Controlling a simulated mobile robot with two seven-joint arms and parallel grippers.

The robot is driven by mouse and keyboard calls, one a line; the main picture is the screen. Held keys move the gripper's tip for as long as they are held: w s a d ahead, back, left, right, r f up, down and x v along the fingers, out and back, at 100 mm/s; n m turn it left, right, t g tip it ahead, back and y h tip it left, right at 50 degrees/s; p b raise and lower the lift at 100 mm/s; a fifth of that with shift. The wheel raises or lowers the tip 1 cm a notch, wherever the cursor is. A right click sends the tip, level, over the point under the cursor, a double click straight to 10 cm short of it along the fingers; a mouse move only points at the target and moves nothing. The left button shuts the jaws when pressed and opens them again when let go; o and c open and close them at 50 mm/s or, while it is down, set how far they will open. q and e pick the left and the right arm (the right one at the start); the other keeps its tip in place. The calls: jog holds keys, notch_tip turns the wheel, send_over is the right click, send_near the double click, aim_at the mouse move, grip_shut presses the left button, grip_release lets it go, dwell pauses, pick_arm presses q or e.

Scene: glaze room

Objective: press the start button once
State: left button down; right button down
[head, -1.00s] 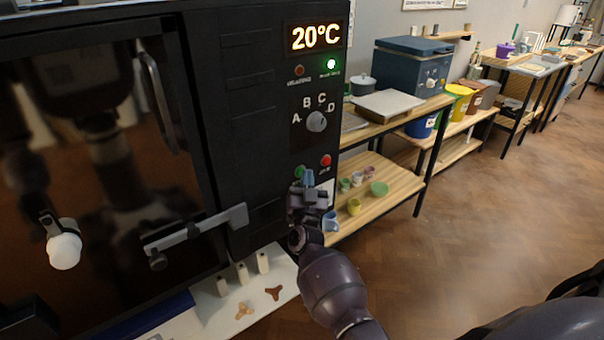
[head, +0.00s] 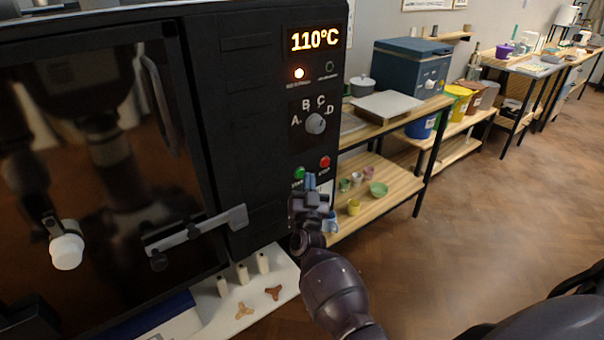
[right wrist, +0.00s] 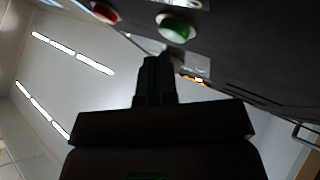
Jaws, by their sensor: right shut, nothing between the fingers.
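The green start button (head: 299,173) is on the black kiln's front panel, left of the red button (head: 325,162). In the right wrist view the green button (right wrist: 175,28) is unobstructed and looks lit. My right gripper (head: 309,182) is shut and empty, its fingertips just below and to the right of the green button in the head view. In the right wrist view my right gripper's closed fingers (right wrist: 155,65) show a gap to the green button. My left gripper is not clearly seen.
The kiln's door handle bar (head: 200,230) juts out left of my right arm. A white board (head: 240,300) with posts and small tripod pieces lies below. A wooden shelf (head: 400,185) with small cups stands at the right.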

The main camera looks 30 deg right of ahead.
jog(key=shift+s, duration=0.1)
pick_arm(q)
jog(key=shift+r, duration=0.15)
pick_arm(e)
jog(key=shift+s, duration=0.1)
